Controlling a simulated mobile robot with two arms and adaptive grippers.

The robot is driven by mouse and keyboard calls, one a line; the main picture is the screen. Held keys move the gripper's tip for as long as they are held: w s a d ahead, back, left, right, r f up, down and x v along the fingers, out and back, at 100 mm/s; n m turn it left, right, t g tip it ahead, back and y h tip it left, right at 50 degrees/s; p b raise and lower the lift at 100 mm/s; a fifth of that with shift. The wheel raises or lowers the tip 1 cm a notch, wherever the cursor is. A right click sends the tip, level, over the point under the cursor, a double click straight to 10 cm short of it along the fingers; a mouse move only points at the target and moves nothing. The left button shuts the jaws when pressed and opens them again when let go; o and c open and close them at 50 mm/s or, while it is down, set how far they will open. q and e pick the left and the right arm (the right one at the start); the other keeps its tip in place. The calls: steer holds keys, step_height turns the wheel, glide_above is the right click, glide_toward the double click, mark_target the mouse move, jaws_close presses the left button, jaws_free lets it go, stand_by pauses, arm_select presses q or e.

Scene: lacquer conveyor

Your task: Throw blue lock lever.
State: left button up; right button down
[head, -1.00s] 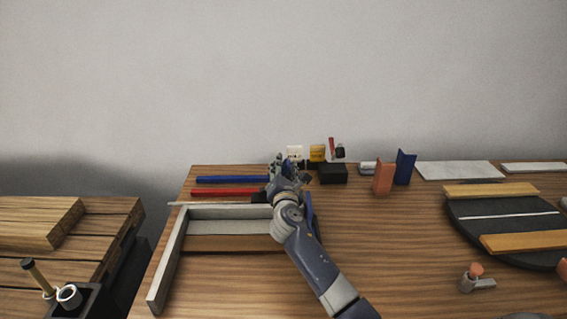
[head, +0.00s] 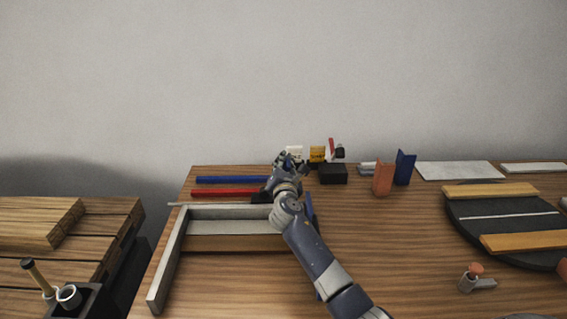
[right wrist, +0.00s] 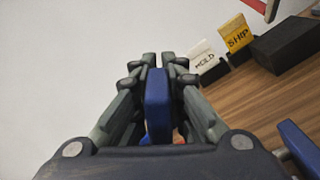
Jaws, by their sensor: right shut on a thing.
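My right gripper (head: 288,160) is at the back of the wooden table, by the right end of the blue and red bars. In the right wrist view its fingers (right wrist: 158,70) are shut on a blue lever-like piece (right wrist: 157,105), which stands between them. The lever's base is hidden behind the gripper. A long blue bar (head: 232,179) lies left of the gripper, with a red bar (head: 225,192) in front of it. The left gripper is not in view.
White and yellow labels, MOLD (right wrist: 204,60) and STRP (right wrist: 237,38), stand right of the gripper beside a black block (head: 333,174). A grey-walled tray (head: 170,265) is in front. Orange (head: 383,178) and blue (head: 404,167) upright pieces stand further right.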

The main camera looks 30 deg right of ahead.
stand_by(0.4)
steer(key=w+a+n+p, duration=0.6)
steer(key=a+n+p, duration=0.3)
steer(key=n, duration=0.5)
steer(key=shift+w+a, duration=0.2)
steer(key=shift+a, duration=0.65)
steer(key=shift+f, duration=0.1)
steer(key=c, duration=1.6)
jaws_free()
steer(key=shift+a, duration=0.1)
steer(key=v, duration=1.2)
